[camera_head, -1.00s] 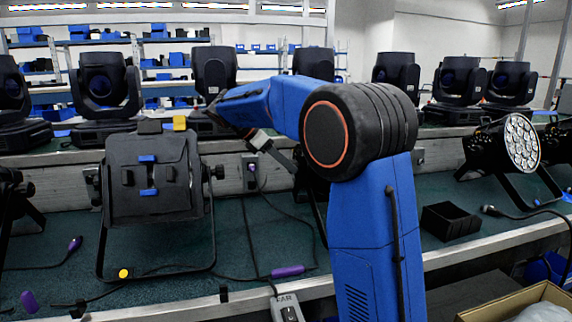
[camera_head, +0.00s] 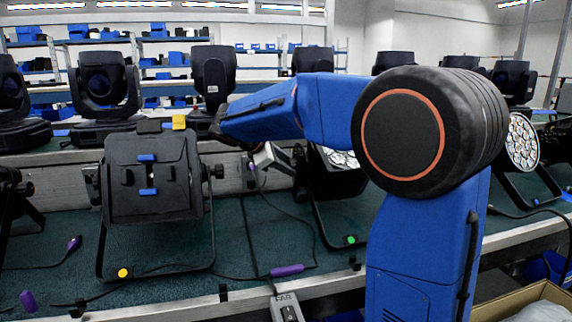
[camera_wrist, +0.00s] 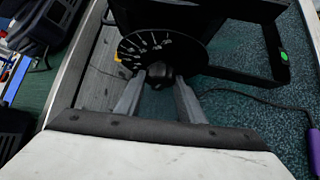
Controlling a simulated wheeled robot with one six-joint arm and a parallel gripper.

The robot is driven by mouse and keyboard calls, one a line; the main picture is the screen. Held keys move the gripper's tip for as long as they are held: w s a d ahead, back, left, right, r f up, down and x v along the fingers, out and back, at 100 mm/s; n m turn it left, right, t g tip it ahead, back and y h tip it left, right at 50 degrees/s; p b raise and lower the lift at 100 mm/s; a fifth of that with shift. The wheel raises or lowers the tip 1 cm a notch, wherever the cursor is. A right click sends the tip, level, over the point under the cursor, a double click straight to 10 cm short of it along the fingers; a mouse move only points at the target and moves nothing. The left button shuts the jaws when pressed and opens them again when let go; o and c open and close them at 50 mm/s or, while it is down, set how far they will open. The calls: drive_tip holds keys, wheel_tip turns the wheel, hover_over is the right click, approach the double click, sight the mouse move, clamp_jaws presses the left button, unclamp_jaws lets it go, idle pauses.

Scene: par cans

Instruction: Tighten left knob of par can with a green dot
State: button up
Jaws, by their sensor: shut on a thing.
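The par can with the green dot (camera_head: 334,183) stands behind my arm in the head view, partly hidden. Its green dot (camera_head: 351,239) is on the foot of its stand and also shows in the wrist view (camera_wrist: 284,56). In the wrist view its left knob (camera_wrist: 160,74) is black and sits in front of a round dial plate with white marks (camera_wrist: 150,43). My gripper (camera_wrist: 160,80) is shut on this knob, one grey finger on each side. In the head view the gripper (camera_head: 287,161) is small and the knob is not clear.
A par can with a yellow dot (camera_head: 150,180) stands to the left on the green bench. A cable with a purple sleeve (camera_head: 287,270) lies in front. Several moving-head lights (camera_head: 105,85) line the raised back shelf. Another par can (camera_head: 522,145) is at right.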

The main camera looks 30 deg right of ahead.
drive_tip(key=shift+s+f+m+t+h, duration=0.15)
drive_tip(key=shift+m+t+h, duration=0.25)
drive_tip(key=shift+m+t, duration=0.4)
drive_tip(key=shift+s+f+m+t+h, duration=0.15)
drive_tip(key=shift+m+t+h, duration=0.3)
drive_tip(key=shift+t, duration=0.55)
drive_tip(key=shift+f+m+t+h, duration=0.2)
drive_tip(key=shift+m+t+h, duration=0.15)
drive_tip(key=shift+m+t, duration=0.45)
drive_tip(key=o, duration=1)
drive_tip(key=shift+o, duration=0.2)
drive_tip(key=v, duration=1.7)
drive_tip(key=shift+s+a+f, duration=0.25)
drive_tip(key=shift+f, duration=0.05)
